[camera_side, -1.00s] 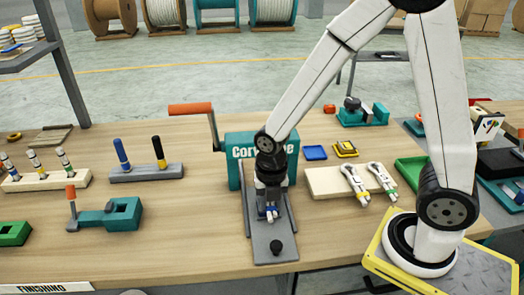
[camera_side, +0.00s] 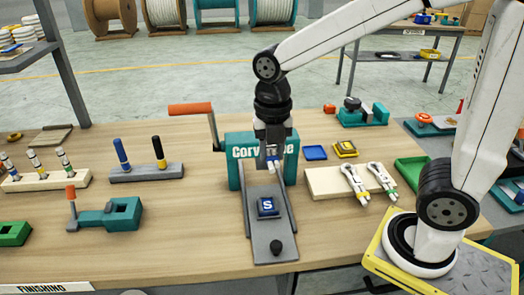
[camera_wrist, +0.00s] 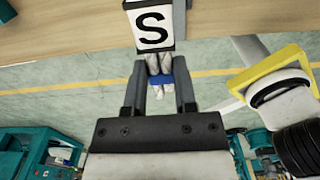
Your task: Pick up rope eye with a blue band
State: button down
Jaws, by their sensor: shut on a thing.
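My gripper (camera_side: 272,158) is shut on a white rope eye with a blue band (camera_wrist: 160,80) and holds it up in front of the teal crank machine (camera_side: 235,150). In the wrist view the blue band sits between the two fingers (camera_wrist: 160,85), with white rope strands above and below it. In the side view only a small blue and white piece shows at the fingertips; the rest of the eye is hidden or too small to tell. Below the gripper is the machine's grey track (camera_side: 257,235), with a blue tile marked S (camera_side: 267,207) on it.
Two more rope eyes, yellow-banded (camera_side: 355,183) and green-banded (camera_side: 382,178), lie on a wooden board to the right. A post rack (camera_side: 147,173) and a teal clamp (camera_side: 105,216) stand left. Bare tabletop (camera_side: 195,230) lies left of the track.

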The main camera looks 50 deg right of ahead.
jog(key=shift+r, duration=0.25)
jog(key=shift+w, duration=0.1)
dwell(0.5)
